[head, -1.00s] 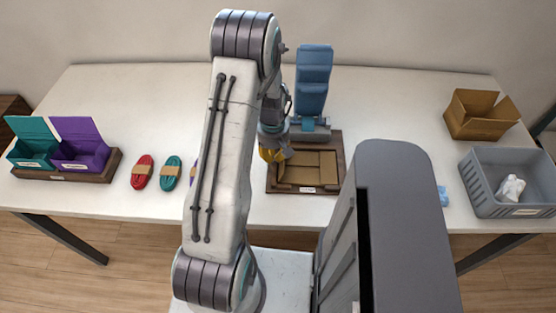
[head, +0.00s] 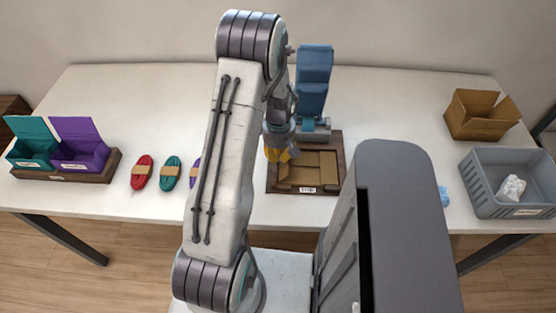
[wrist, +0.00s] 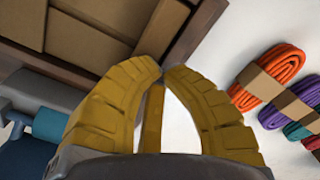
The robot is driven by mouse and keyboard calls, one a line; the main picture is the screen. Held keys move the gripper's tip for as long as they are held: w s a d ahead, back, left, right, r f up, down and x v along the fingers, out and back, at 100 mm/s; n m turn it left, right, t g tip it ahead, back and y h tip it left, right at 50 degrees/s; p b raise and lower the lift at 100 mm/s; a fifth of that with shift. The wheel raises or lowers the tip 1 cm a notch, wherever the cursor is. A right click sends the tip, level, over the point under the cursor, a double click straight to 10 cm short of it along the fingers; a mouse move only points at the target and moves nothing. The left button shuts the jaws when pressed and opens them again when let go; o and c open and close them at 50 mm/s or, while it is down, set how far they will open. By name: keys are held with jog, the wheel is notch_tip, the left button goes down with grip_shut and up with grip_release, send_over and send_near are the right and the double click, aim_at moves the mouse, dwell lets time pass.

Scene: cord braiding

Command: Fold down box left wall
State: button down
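The cardboard box (head: 315,161) sits low in a dark wooden tray (head: 338,150) at the middle of the table, its brown panels lying nearly flat. Its left side is partly covered by my gripper (head: 281,156) in the head view. In the wrist view the box panels (wrist: 93,37) fill the upper left, and a tan flap (wrist: 161,33) lies just beyond my fingertips (wrist: 166,72). The yellow fingers are closed together at the tips over the tray's left edge. I see nothing clearly gripped; whether the tips touch the flap cannot be told.
A blue hinged device (head: 313,82) stands behind the tray. Cords lie to the left, including red (head: 142,172) and teal (head: 171,172). Teal and purple bins (head: 82,152) stand far left. A cardboard box (head: 478,116) and grey crate (head: 480,192) stand right.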

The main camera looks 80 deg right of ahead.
jog(key=shift+s, duration=0.6)
jog(key=shift+f+b, duration=0.15)
jog(key=shift+b, duration=0.15)
jog(key=shift+s+f, duration=0.15)
jog(key=shift+s, duration=0.35)
jog(key=shift+f+b, duration=0.1)
jog(key=shift+b, duration=0.25)
jog(key=shift+s+f+b, duration=0.35)
jog(key=shift+s+b, duration=0.05)
jog(key=shift+f, duration=0.15)
